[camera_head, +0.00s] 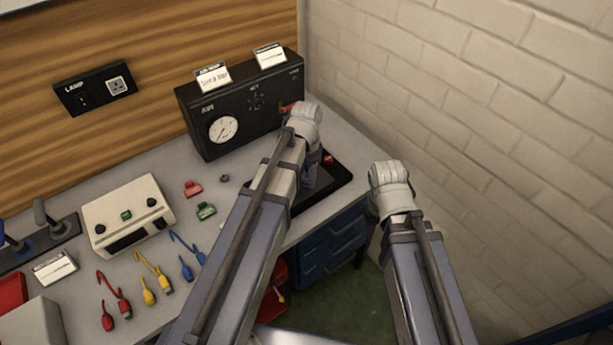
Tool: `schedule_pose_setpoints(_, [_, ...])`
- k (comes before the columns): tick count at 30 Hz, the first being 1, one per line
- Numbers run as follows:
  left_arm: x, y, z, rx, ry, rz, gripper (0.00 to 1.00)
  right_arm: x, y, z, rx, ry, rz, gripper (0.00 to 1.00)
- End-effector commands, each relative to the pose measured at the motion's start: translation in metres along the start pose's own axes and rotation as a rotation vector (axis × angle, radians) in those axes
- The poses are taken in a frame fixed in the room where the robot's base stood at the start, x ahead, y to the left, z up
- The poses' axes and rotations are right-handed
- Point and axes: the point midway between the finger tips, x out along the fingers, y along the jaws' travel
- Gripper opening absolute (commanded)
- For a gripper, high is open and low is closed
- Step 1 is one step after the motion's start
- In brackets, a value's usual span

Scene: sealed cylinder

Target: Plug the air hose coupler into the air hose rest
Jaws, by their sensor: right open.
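My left gripper (304,117) is at the right front of the black box marked AIR (243,131), which carries a round gauge. A small red part (288,107) shows at the box front beside this gripper. I cannot tell whether it is the air hose coupler or the rest, or whether the gripper touches it. The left fingers are hidden behind the gripper's light grey body. My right gripper (388,176) is open and held apart, to the right of the bench, near the brick wall; its fingertips are not clearly visible.
A black base (337,181) with a small red part (328,159) lies partly behind my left arm. A beige meter box (128,216), a red block (193,188), a green block (206,211) and several coloured leads occupy the bench. The brick wall (480,130) bounds the right.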

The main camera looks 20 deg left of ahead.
Motion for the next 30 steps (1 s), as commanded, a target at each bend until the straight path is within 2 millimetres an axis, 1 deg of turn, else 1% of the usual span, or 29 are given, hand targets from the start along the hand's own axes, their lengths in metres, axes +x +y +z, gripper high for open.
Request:
schedule_pose_setpoints(1, [0.0000,0.0000,0.0000,0.000,0.000,0.000,0.41,0.0000,0.0000,0.0000,0.000,0.000,0.000,0.49])
schedule_pose_setpoints(12, [0.0000,0.0000,0.0000,0.000,0.000,0.000,0.00,0.0000,0.0000,0.0000,0.000,0.000,0.000,0.49])
schedule_pose_setpoints(30, [0.0000,0.0000,0.0000,0.000,0.000,0.000,0.00,0.0000,0.0000,0.0000,0.000,0.000,0.000,0.49])
